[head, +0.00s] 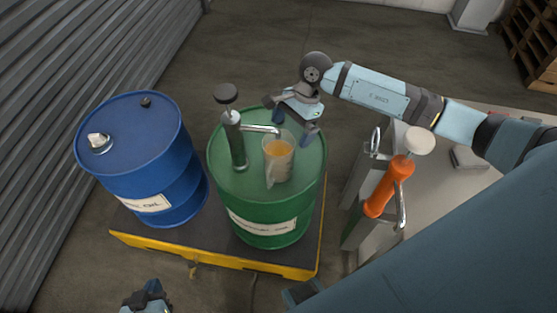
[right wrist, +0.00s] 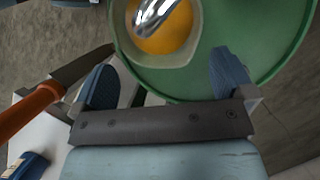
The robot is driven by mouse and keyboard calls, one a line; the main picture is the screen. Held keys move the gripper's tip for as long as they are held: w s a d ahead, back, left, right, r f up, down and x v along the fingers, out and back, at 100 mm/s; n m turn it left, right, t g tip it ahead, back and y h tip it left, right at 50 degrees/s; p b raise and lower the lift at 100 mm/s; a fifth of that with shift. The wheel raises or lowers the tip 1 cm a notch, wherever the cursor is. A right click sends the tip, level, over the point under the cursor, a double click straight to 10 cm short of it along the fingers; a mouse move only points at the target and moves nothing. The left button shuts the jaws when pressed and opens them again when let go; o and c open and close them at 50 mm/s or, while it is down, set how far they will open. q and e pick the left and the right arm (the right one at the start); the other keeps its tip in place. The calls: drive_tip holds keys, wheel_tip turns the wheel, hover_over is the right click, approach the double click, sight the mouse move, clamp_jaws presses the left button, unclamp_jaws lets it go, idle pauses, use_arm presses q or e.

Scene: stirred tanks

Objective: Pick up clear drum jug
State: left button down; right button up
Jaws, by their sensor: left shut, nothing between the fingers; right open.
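The clear jug (head: 278,160) stands upright on the green drum (head: 226,187), under the spout of the drum's hand pump (head: 237,145). It holds orange-yellow liquid. In the right wrist view the jug (right wrist: 195,52) is seen from above, with the shiny spout (right wrist: 155,15) over its mouth. My right gripper (head: 289,121) is open and empty, just behind the jug and above the drum top. In its wrist view the fingers (right wrist: 162,78) lie apart, with the jug's near wall beyond them; touching cannot be told. My left gripper (head: 148,296) is shut and empty at the bottom edge.
A blue drum (head: 135,140) stands left of the green one on a yellow-edged pallet (head: 215,262). A corrugated wall (head: 85,50) rises at left. Open floor lies behind the drums.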

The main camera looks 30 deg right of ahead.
sight(281, 151)
drive_tip(key=x, duration=0.4)
drive_tip(key=shift+a+f, duration=0.15)
drive_tip(key=shift+a, duration=0.05)
drive_tip(key=c, duration=1.4)
drive_tip(key=shift+c, duration=0.8)
